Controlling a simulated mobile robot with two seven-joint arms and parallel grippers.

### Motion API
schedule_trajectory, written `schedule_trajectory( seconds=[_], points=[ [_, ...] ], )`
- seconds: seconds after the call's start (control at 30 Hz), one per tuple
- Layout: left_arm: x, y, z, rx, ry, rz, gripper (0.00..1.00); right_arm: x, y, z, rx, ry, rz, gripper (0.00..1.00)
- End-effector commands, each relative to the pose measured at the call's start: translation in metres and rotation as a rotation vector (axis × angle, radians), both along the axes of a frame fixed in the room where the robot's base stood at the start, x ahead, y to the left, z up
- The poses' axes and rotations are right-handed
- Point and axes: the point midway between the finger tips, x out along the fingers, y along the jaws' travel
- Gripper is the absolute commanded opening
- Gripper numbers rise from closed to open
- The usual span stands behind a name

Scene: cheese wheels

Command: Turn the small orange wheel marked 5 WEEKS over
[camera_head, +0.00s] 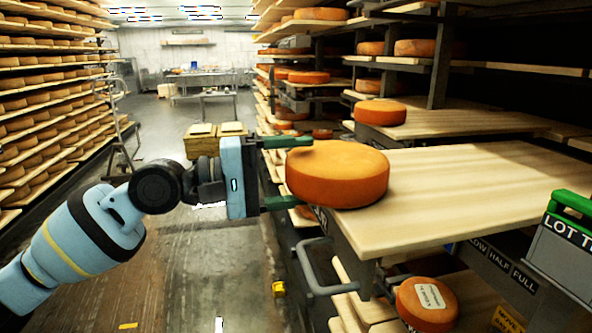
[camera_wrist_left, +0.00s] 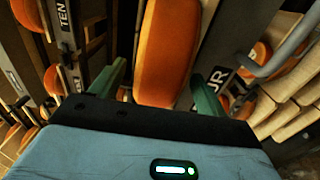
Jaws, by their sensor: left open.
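An orange cheese wheel (camera_head: 337,178) lies flat at the left end of a pale wooden board (camera_head: 470,190). No 5 WEEKS mark can be read on it. My left gripper (camera_head: 286,172) is open at the wheel's left side, with one green finger toward its far side and one toward its near side. In the left wrist view, the wheel's rim (camera_wrist_left: 168,50) stands between the open fingers (camera_wrist_left: 160,85), with a gap on each side. A smaller orange wheel (camera_head: 415,312) with a white label sits lower down; its label is too small to read.
A grey tubular handle (camera_head: 312,272) juts out below the board. A grey box with a green top (camera_head: 570,240) stands at the right. Another wheel (camera_head: 380,112) rests on a shelf behind. Racks of wheels (camera_head: 40,110) line the left; the aisle floor (camera_head: 190,270) is mostly open.

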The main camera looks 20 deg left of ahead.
Motion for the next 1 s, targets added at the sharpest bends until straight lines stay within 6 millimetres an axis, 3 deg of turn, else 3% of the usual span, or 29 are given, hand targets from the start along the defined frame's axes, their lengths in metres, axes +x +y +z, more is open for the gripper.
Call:
schedule_trajectory(
  seconds=[0.5, 1.0],
  points=[
    [-0.036, 0.055, -0.001, -0.004, -0.001, 0.003, 0.75, -0.013, 0.0, -0.025, -0.001, 0.037, 0.002, 0.75],
    [-0.043, 0.061, 0.003, -0.004, -0.008, 0.0, 0.75, -0.012, 0.002, -0.025, 0.003, 0.036, -0.002, 0.75]
  ],
)
